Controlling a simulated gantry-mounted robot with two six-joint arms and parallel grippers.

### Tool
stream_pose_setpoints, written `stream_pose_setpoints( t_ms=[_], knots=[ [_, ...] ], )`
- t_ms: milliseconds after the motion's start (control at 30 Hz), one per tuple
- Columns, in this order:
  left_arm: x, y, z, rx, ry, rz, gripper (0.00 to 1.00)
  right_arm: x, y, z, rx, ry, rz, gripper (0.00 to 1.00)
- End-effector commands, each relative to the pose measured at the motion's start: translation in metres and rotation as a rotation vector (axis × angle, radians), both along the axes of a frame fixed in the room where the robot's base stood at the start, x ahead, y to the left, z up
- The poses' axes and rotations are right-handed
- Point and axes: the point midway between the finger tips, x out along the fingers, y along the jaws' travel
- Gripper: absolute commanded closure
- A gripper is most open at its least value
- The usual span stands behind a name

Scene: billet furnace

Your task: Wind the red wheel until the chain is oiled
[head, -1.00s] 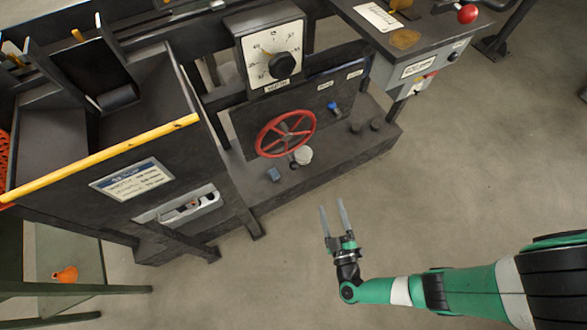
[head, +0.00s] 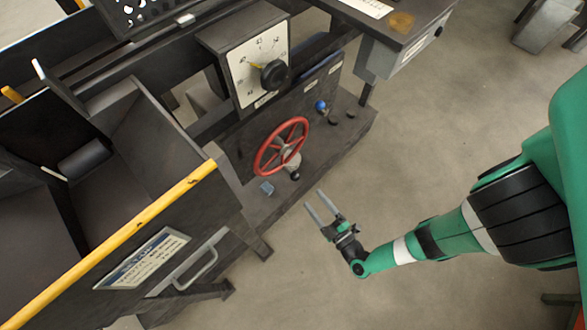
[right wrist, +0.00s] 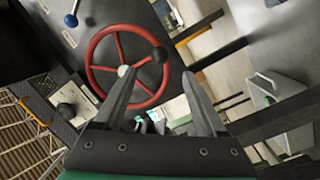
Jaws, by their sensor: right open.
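The red wheel (head: 281,146) is an upright spoked handwheel on the dark machine panel in the head view. A dark knob sticks out at its lower rim (head: 295,176). My left gripper is out of view. No chain can be made out.
A white dial (head: 258,62) with a black knob stands above the wheel. A blue-tipped lever (head: 321,106) is to its right. A yellow-edged bin (head: 130,232) with a handle stands at the left. A grey box (head: 405,55) hangs at upper right. The floor below is clear.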

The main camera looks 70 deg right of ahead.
Motion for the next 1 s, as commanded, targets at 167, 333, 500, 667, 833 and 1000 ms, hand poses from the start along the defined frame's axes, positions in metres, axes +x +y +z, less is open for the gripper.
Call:
stream_pose_setpoints(
  t_ms=[167, 333, 500, 667, 833, 1000],
  knots=[
    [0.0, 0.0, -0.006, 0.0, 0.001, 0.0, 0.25, 0.008, -0.007, -0.001, 0.006, -0.005, -0.009, 0.26],
    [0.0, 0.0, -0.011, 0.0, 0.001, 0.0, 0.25, 0.017, -0.016, -0.001, -0.005, 0.002, -0.011, 0.26],
    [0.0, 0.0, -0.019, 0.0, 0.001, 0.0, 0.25, 0.033, -0.026, -0.002, -0.002, -0.003, -0.009, 0.26],
    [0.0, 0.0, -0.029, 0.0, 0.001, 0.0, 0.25, 0.05, -0.039, -0.003, -0.005, -0.002, -0.01, 0.26],
    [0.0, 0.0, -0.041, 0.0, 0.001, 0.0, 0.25, 0.072, -0.056, -0.003, -0.006, 0.0, -0.007, 0.26],
    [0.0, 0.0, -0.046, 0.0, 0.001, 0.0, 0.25, 0.087, -0.066, -0.001, -0.007, 0.003, -0.004, 0.26]
  ],
)
